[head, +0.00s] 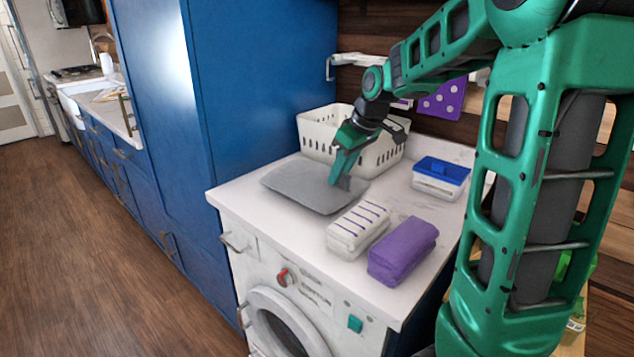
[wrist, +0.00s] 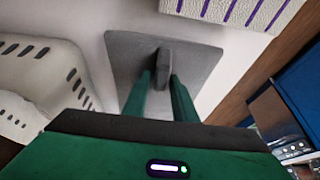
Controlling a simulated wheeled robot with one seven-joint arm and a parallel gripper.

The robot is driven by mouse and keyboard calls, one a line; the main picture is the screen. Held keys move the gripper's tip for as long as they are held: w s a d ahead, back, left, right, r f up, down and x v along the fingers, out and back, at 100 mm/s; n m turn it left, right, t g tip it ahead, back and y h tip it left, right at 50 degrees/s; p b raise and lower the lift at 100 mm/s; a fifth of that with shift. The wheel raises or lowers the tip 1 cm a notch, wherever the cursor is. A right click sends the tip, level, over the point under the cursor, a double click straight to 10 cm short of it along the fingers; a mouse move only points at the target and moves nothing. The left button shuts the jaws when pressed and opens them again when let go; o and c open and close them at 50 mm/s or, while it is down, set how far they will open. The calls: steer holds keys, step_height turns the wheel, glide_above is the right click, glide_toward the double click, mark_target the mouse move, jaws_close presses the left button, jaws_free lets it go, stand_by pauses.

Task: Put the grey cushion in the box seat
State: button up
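The grey cushion (head: 300,187) is a flat square slab lying on or just above the white counter, near its left side. A raised grey tab stands on it. My gripper (head: 343,180) points down at the cushion. In the wrist view, the fingers of my gripper (wrist: 161,76) are on either side of the tab, with the grey cushion (wrist: 125,52) spread beneath. The tab almost fills the space between the fingertips; I cannot tell whether they press on it. I cannot make out a box seat in either view.
A white basket (head: 315,127) stands behind the cushion. A striped white bundle (head: 357,229) and a purple bundle (head: 402,250) lie in front and right. A blue-and-white tub (head: 440,178) stands at back right. A tall blue cabinet (head: 255,80) borders the left; wooden floor (head: 110,240) is clear.

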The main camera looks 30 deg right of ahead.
steer(key=shift+w+f, duration=0.1)
steer(key=shift+f, duration=0.25)
steer(key=shift+c, duration=0.4)
jaws_close()
steer(key=shift+r, duration=0.1)
